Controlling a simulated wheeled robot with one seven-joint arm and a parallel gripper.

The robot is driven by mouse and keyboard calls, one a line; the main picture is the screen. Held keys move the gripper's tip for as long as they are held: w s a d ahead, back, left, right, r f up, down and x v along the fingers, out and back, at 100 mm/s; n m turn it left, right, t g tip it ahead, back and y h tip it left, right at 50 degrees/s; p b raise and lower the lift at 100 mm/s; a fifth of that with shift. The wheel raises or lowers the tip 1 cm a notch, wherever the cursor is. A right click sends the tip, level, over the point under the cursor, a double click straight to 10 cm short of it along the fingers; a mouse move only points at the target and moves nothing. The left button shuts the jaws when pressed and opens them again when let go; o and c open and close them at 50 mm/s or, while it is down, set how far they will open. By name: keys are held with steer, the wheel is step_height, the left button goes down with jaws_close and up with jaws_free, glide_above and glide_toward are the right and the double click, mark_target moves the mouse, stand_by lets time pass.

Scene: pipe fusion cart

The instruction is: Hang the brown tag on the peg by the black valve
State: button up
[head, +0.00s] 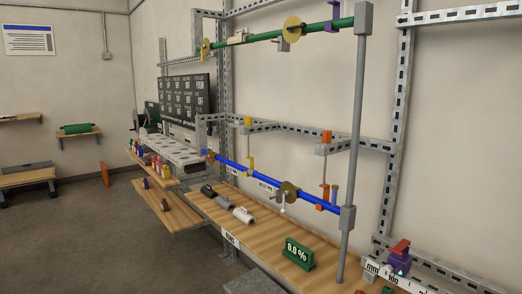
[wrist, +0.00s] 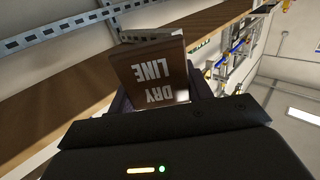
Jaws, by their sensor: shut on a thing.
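The brown tag (wrist: 150,72) reads "DRY LINE" in pale letters, upside down in the wrist view. My gripper (wrist: 160,96) is shut on it, and the tag stands out beyond the dark fingers. A pale edge shows along the tag's top in that view. My gripper and the tag do not show in the head view. I cannot pick out a black valve or its peg for certain in either view. The blue pipe (head: 262,180) carries yellow and orange fittings and a brownish disc (head: 289,192). The green pipe (head: 250,38) above has a yellow disc (head: 293,28).
A wooden bench (head: 262,240) runs below the pipes, bearing a green 0.0 % display (head: 298,253) and dark and white cylinders. A grey post (head: 352,140) stands at the pipes' right end. A purple and red device (head: 399,258) sits lower right. Open floor (head: 75,235) lies left.

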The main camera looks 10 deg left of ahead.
steer(key=s+r+p, duration=0.6)
steer(key=r+p, duration=0.5)
steer(key=p, duration=0.1)
steer(key=shift+s+r, duration=0.4)
steer(key=shift+a, duration=0.15)
